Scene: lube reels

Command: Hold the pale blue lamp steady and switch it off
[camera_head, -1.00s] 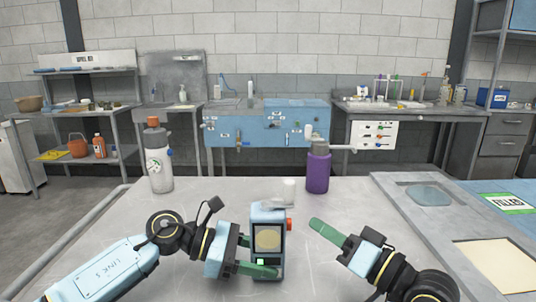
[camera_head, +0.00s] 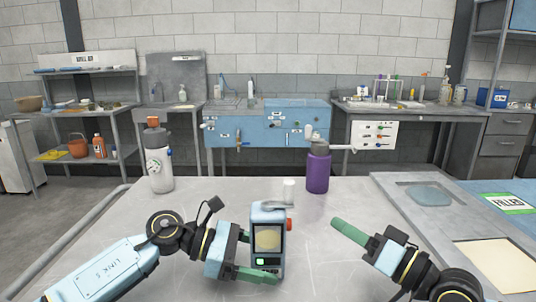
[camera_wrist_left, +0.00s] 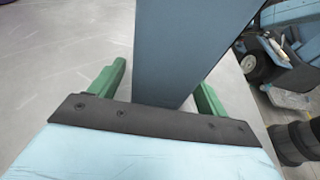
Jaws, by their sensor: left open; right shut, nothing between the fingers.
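The pale blue lamp (camera_head: 270,212) stands upright on the table in the middle of the head view. Its front has a dark-framed, tan window and a small bright green light below it. A red button (camera_head: 289,224) sticks out of its right side. My left gripper (camera_head: 258,257) is open at the lamp's left, one green finger low in front of it and the other mostly hidden. In the left wrist view the lamp's blue body (camera_wrist_left: 180,50) stands between the two fingers, with a gap at the left one. My right gripper (camera_head: 350,232) is shut and empty, right of the lamp and apart from it.
A white bottle with an orange cap (camera_head: 158,165) and a purple bottle (camera_head: 318,172) stand at the table's back. A small clear cup (camera_head: 288,190) is behind the lamp. A grey raised panel (camera_head: 415,222) lies at the right.

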